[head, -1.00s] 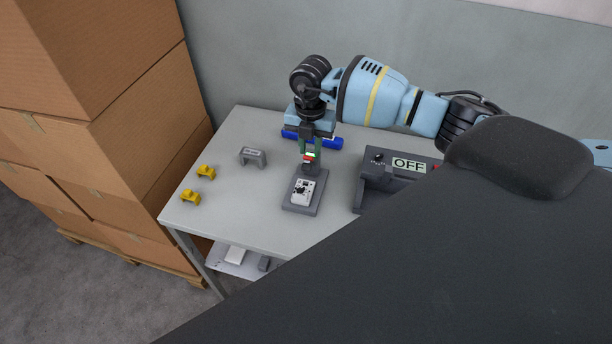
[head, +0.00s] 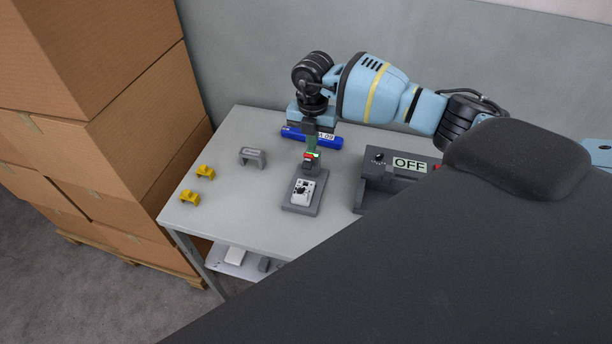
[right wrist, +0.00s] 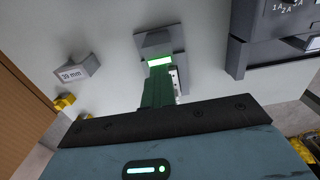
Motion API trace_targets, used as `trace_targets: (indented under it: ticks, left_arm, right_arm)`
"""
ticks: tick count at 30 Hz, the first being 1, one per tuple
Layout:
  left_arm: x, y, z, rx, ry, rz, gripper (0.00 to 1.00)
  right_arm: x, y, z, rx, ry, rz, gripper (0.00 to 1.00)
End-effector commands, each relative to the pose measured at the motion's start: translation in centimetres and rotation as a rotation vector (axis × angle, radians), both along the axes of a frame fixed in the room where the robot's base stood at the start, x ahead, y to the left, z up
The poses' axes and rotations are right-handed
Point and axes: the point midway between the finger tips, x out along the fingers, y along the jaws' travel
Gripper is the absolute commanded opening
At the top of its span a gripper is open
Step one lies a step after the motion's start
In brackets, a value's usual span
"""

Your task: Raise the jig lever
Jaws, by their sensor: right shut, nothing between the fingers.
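The jig (head: 290,207) is a grey base on the table with a white part (head: 304,189) with dark details lying on it. At its back stands a dark block (head: 309,167) with a small red and green top. I cannot make out the lever apart from the block and fingers. My left gripper is not in view.
A grey box (head: 404,181) marked OFF stands right of the jig. A grey bracket (head: 252,157) and two yellow clips (head: 190,197) lie to the left. Stacked cartons (head: 110,130) flank the table's left edge.

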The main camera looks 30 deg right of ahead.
Motion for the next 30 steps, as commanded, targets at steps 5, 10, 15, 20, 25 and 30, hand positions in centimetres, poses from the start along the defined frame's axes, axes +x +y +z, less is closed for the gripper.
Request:
trace_targets:
  ticks: [5,10,15,20,25,30]
  left_arm:
    - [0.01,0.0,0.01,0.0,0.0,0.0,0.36]
    - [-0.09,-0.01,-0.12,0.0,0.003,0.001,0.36]
    - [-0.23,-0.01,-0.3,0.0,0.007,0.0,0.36]
    - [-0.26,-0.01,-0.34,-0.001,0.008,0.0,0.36]
    - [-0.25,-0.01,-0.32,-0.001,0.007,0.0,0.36]
    - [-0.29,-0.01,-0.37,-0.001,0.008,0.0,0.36]
  right_arm:
    - [0.03,-0.01,0.04,0.001,-0.001,0.0,0.0]
    - [0.2,-0.19,-0.06,0.001,-0.001,0.0,0.0]
    - [0.48,-0.53,-0.2,0.0,0.0,0.0,0.0]
    - [0.59,-0.64,-0.2,0.001,-0.001,0.0,0.0]
    - [0.59,-0.64,-0.18,0.001,-0.001,0.0,0.0]
    - [0.64,-0.7,-0.23,0.001,-0.001,0.0,0.0]
